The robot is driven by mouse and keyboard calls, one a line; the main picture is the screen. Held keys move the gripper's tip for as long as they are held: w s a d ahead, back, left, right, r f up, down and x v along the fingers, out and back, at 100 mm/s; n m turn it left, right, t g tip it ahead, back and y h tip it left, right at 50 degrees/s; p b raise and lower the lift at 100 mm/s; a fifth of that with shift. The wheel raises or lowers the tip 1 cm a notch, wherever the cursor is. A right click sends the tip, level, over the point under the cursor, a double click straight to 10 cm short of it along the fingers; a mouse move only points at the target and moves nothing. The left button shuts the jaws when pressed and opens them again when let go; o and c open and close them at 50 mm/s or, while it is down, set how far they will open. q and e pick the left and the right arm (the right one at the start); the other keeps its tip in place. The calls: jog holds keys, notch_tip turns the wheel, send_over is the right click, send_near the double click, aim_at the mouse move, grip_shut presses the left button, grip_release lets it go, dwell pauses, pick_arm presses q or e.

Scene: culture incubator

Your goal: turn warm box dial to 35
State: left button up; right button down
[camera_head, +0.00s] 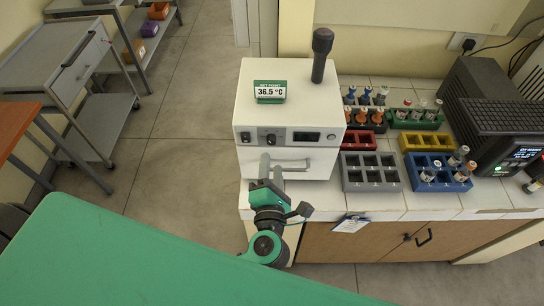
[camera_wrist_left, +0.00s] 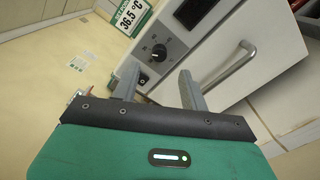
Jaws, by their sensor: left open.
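The warm box (camera_head: 286,108) is a white box on the left end of the bench. A green-framed sign (camera_head: 270,91) on its top reads 36.5 °C. Its black dial (camera_head: 270,139) sits on the front panel, left of a small dark display (camera_head: 306,136). In the left wrist view the dial (camera_wrist_left: 159,52) shows with marks around it, beyond the fingertips. My left gripper (camera_head: 271,160) is just in front of the panel, below the dial. In the wrist view its two grey fingers (camera_wrist_left: 158,85) are apart with nothing between them. My right gripper is not in view.
A metal bar handle (camera_head: 284,166) crosses the box front beside my left gripper; it also shows in the wrist view (camera_wrist_left: 232,68). A black-topped post (camera_head: 321,52) stands on the box. Vial racks (camera_head: 371,172) fill the bench to the right.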

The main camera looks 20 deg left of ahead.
pick_arm(q)
jog(key=b+v, duration=0.2)
jog(key=v, duration=0.5)
jog(key=shift+s, duration=0.1)
